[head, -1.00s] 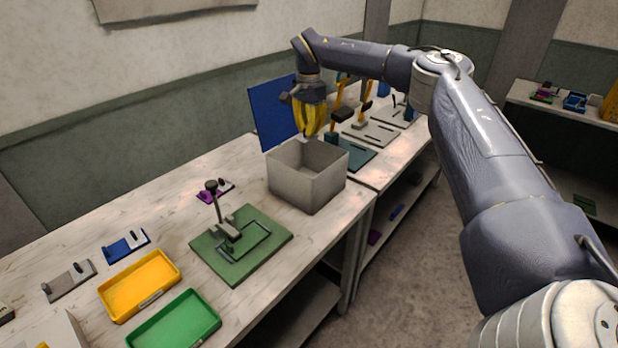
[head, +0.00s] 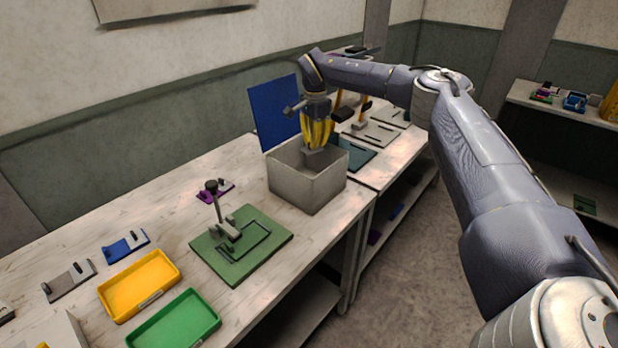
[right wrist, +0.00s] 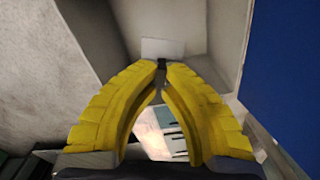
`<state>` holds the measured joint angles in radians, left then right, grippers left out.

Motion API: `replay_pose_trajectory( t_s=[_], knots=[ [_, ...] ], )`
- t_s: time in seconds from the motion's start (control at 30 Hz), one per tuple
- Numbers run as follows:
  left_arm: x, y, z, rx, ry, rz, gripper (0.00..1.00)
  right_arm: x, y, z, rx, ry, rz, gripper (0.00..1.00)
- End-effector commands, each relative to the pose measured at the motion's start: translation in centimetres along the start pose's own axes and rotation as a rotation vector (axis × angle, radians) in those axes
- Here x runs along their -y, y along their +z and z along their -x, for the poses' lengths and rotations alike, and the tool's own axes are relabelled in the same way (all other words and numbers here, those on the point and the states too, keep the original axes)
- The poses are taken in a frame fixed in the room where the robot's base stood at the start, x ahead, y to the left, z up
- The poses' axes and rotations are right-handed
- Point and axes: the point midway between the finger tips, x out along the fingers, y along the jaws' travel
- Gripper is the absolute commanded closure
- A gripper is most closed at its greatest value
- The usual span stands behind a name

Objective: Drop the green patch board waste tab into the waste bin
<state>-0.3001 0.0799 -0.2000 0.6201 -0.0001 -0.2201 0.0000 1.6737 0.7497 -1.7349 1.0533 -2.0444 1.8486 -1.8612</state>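My right gripper (head: 316,146) points down into the waste bin (head: 290,185), a grey open box. Its yellow fingers meet at the tips in the right wrist view (right wrist: 162,68). They are shut on a pale grey flat piece, the waste tab (right wrist: 162,47), which sticks out beyond the tips. In the head view the tab (head: 314,155) shows under the fingers, below the level of the bin's far rim. The green patch board die (head: 235,272), with a clamp standing on it, is left of the bin. My left gripper is not in view.
A blue upright panel (head: 273,110) stands behind the bin. A yellow tray (head: 140,286) and a green tray (head: 175,325) lie at the front left. Several small fixtures, one blue (head: 126,245), lie on the table. A second bench (head: 392,165) with more dies adjoins at the right.

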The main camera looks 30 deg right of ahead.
Motion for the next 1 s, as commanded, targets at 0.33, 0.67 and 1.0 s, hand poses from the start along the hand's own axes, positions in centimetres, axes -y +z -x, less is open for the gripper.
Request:
replay_pose_trajectory(
  t_s=[0.33,0.67,1.0],
  knots=[
    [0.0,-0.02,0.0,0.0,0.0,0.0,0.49,-0.02,0.0,-0.56,0.0,0.0,0.0,1.0],
    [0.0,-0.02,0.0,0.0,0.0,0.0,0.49,-0.01,0.01,-0.54,0.0,0.0,0.0,0.69],
    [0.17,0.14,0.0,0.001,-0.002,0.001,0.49,0.03,0.01,-0.13,0.0,-0.001,0.0,0.68]
  ],
)
